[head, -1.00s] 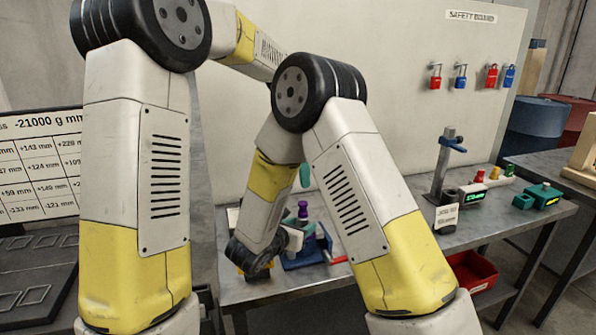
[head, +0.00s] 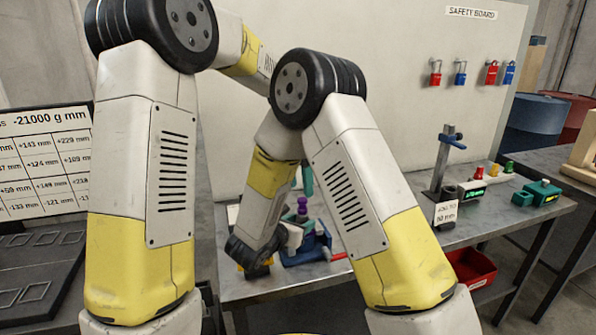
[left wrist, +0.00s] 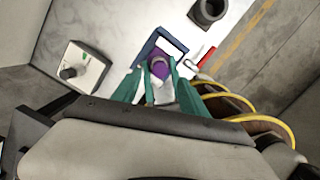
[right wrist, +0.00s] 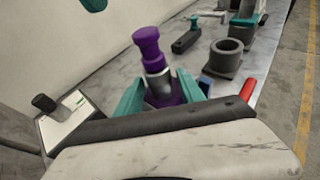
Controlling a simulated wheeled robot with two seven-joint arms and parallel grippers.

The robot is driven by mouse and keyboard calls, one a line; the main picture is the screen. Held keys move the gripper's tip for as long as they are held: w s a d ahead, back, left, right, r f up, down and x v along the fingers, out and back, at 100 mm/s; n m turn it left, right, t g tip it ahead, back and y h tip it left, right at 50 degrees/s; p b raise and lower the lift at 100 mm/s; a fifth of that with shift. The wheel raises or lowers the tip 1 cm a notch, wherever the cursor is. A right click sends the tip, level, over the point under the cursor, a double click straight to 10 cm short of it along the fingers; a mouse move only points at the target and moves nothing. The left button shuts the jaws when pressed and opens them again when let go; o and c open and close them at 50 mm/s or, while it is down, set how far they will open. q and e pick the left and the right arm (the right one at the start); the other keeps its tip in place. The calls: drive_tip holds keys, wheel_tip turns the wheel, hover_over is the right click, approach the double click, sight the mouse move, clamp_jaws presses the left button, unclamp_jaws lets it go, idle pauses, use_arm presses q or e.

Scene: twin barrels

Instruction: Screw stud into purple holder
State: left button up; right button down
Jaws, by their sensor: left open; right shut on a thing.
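A purple piece (right wrist: 147,45) with a rounded knob on top stands upright in the right wrist view. Below its knob sits a grey metal collar (right wrist: 158,82), with more purple underneath. I cannot tell where stud and holder divide. My right gripper (right wrist: 161,92) is shut around the lower part with its teal fingers. The knob also shows in the head view (head: 302,204), beside a blue fixture (head: 304,252). My left gripper (head: 307,179) is open above it, largely hidden by my right arm. In the left wrist view the purple piece (left wrist: 158,67) appears between its fingers; contact is unclear.
A red-handled tool (right wrist: 247,90) and a dark grey ring (right wrist: 226,57) are close by on the metal bench. A white-topped device with a black knob (left wrist: 78,68) stands opposite. A teal box (head: 545,190) and a red bin (head: 470,270) are farther right.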

sight(302, 200)
use_arm(q)
drive_tip(key=f, duration=0.7)
drive_tip(key=shift+w+d+f, duration=0.1)
drive_tip(key=shift+w+d, duration=0.25)
drive_tip(key=shift+d, duration=0.05)
clamp_jaws()
